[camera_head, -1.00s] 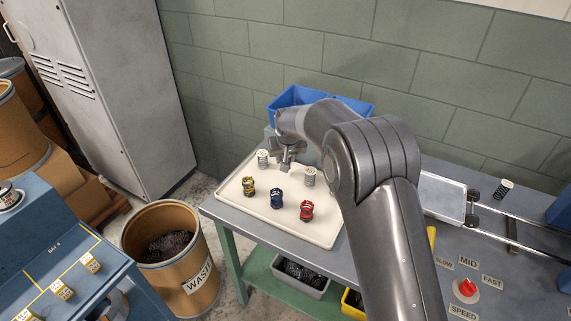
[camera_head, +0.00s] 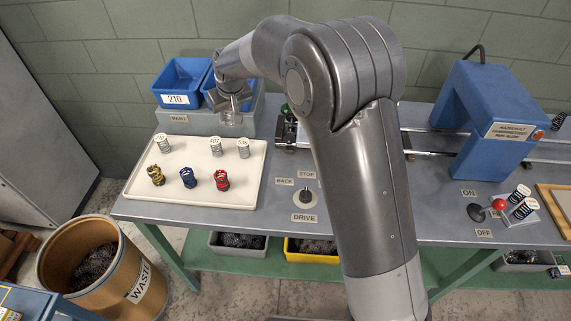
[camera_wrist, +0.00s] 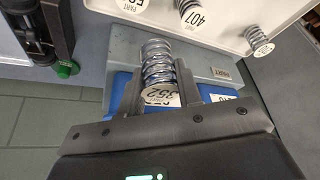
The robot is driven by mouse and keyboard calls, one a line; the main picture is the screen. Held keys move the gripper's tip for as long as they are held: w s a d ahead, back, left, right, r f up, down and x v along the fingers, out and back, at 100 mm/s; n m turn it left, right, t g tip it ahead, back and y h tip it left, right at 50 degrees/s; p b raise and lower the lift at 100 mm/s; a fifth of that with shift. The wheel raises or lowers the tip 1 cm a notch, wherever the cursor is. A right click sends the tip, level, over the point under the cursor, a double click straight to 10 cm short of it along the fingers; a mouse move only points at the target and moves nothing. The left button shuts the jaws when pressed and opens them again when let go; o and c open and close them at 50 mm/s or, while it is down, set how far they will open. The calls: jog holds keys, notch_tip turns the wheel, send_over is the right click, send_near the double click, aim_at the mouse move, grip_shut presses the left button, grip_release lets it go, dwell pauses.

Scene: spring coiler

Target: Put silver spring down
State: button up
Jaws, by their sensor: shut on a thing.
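My gripper (camera_head: 231,106) is shut on a silver spring (camera_head: 231,118), held in the air near the right end of the grey block at the back of the bench. In the wrist view the silver spring (camera_wrist: 157,62) sits between both fingers, its white cap numbered 352 towards the camera. Grey block and blue bin lie behind it in that view. Three pale springs (camera_head: 216,145) stand in the back row of the cream tray (camera_head: 185,196). A yellow spring (camera_head: 156,175), a blue spring (camera_head: 188,178) and a red spring (camera_head: 221,180) stand in front.
A blue bin marked 210 (camera_head: 181,80) stands on the grey block (camera_head: 180,118); a second blue bin (camera_head: 207,88) is partly hidden by my arm. A machine with rails (camera_head: 430,143) lies right. A waste barrel (camera_head: 100,275) stands on the floor at lower left.

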jog(key=s+d+f+m, duration=0.1)
jog(key=s+d, duration=0.3)
jog(key=d, duration=0.7)
jog(key=s+d+m+h, duration=0.1)
jog(key=s+d+m, duration=0.15)
jog(key=d, duration=0.75)
jog(key=s+d+f+m, duration=0.1)
jog(key=s+d, duration=0.4)
jog(key=d, duration=0.6)
jog(key=shift+t, duration=0.3)
jog(key=w+a+f, duration=0.1)
jog(key=a+f, duration=0.1)
jog(key=a, duration=0.1)
jog(key=w+a+f, duration=0.1)
jog(key=a+f, duration=0.1)
jog(key=a, duration=0.2)
jog(key=w+a+f, duration=0.1)
jog(key=a+f, duration=0.1)
jog(key=a, duration=0.1)
jog(key=shift+w+a+f, duration=0.1)
jog(key=shift+a, duration=0.3)
jog(key=shift+f, duration=1.95)
jog(key=shift+f, duration=0.1)
jog(key=o, duration=1)
